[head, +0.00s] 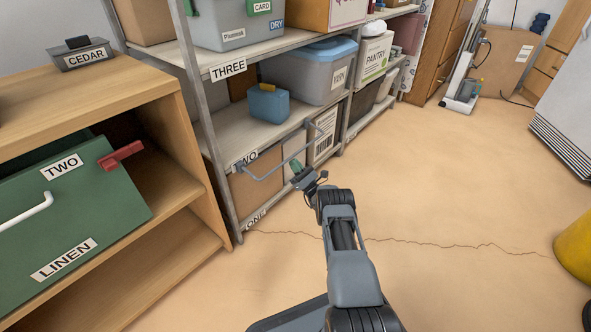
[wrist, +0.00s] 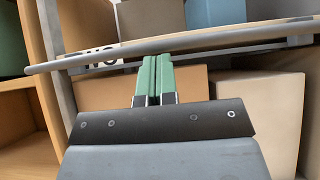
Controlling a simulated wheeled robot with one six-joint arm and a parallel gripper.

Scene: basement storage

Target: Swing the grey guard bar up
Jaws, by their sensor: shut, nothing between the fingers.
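The grey guard bar (head: 285,162) is a thin U-shaped bar on the front of the metal shelf unit, at the shelf labelled TWO. It juts out from the shelf front in the head view. In the wrist view the bar (wrist: 220,41) crosses the whole upper part of the picture, slightly tilted. My gripper (head: 296,165) is just in front of and below the bar. Its green fingers (wrist: 157,62) are shut together and empty, their tips at the bar's lower edge. I cannot tell whether they touch it.
A blue box (head: 268,104) stands on shelf TWO behind the bar, beside a grey bin with a blue lid (head: 310,75). Cardboard boxes (head: 256,185) stand below. A wooden cabinet with a green LINEN box (head: 75,215) is at left. The floor at right is mostly clear.

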